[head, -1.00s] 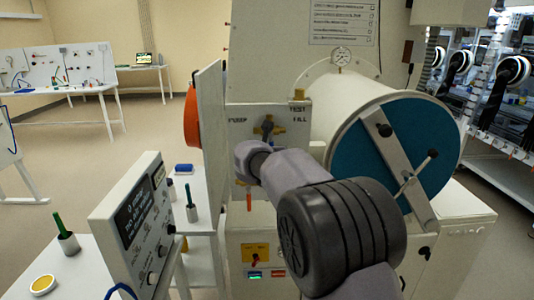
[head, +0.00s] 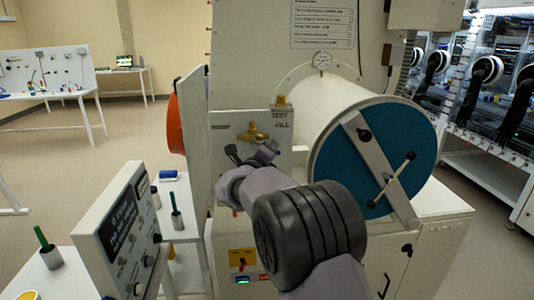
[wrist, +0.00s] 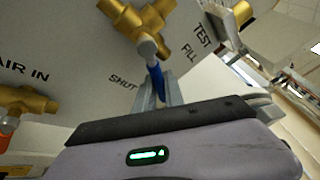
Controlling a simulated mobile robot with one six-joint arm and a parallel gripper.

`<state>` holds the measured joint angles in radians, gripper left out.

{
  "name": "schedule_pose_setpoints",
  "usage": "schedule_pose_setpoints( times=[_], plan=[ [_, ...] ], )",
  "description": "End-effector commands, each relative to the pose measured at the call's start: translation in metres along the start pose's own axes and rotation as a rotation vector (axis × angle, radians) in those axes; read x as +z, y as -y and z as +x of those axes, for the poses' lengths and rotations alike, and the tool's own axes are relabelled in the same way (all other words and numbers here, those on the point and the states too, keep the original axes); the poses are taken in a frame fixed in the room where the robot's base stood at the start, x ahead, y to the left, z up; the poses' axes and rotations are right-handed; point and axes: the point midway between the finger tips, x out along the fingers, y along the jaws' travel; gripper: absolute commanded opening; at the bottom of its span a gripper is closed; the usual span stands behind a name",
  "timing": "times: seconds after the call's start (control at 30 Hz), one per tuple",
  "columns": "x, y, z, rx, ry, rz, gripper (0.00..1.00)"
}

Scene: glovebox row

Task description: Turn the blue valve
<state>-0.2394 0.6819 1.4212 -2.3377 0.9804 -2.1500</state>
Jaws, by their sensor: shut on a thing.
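The blue valve is a brass body (wrist: 140,22) with a blue lever (wrist: 155,80) on a pale panel. In the wrist view the lever runs down from the hub, between the printed words SHUT and FILL. My gripper (wrist: 157,98) is shut on the lever; its fingertips stand on both sides of it. In the head view the brass body (head: 253,132) shows just above my gripper (head: 264,153), and my wrist hides the lever.
A second brass fitting (wrist: 22,102) with an orange part sits left on the panel. A large cylinder with a blue door (head: 340,175) stands close right of my arm. A white side plate (head: 198,140) and a control box (head: 120,235) are on the left.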

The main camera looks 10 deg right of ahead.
Motion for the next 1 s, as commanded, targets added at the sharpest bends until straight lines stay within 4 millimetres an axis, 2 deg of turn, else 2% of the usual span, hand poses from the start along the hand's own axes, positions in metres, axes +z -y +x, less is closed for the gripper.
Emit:
schedule_pose_setpoints(
  times=[0.5,1.0],
  plan=[
    [0.007,0.025,0.003,-0.154,0.079,-0.351,0.00],
    [0.011,0.033,0.002,-0.201,0.103,-0.464,0.00]
  ],
)
